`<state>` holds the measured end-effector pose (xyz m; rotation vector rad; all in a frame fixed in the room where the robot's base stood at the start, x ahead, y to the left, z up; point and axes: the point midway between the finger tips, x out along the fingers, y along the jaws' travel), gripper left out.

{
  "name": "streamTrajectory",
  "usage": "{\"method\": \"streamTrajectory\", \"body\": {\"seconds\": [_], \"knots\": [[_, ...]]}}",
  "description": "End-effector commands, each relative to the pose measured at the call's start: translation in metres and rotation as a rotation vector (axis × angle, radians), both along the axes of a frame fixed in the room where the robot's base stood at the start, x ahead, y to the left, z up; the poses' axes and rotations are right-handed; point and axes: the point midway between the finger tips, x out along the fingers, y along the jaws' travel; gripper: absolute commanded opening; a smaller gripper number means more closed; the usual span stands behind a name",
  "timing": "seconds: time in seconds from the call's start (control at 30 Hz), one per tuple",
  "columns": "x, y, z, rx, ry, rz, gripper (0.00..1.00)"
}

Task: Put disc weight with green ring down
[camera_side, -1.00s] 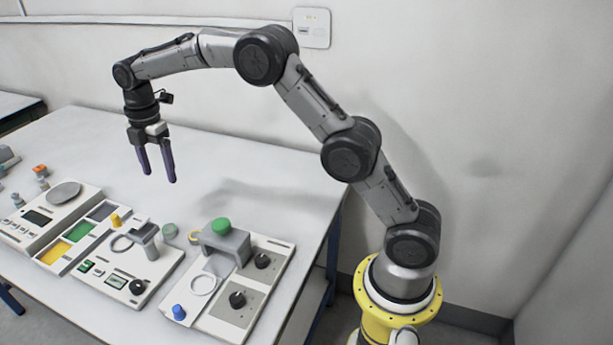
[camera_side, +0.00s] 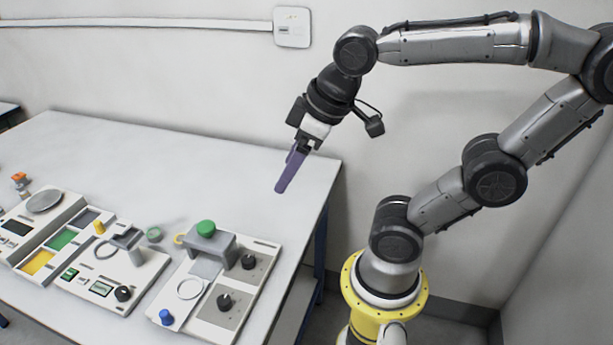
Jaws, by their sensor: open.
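The disc weight with green ring (camera_side: 153,234) is a small grey-green disc on the white table, just behind the panels. My gripper (camera_side: 282,187) is well to its right and higher, near the table's right end, with purple fingers tilted down to the left. The fingers largely overlap in this view. Nothing shows between them, and the gripper is open and apart from the disc.
A yellow-ringed item (camera_side: 180,239) is close to the disc's right. A middle panel (camera_side: 125,280) and a scale (camera_side: 44,201) are further left. The table's back (camera_side: 150,165) is clear.

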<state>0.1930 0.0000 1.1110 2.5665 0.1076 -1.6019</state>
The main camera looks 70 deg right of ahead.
Motion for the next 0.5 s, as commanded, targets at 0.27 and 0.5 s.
{"method": "streamTrajectory", "body": {"seconds": [0.27,0.5], "knots": [[-0.029,0.0,-0.02,0.062,-0.037,-0.12,0.84],[-0.029,0.0,-0.02,0.063,-0.037,-0.122,0.84]]}}
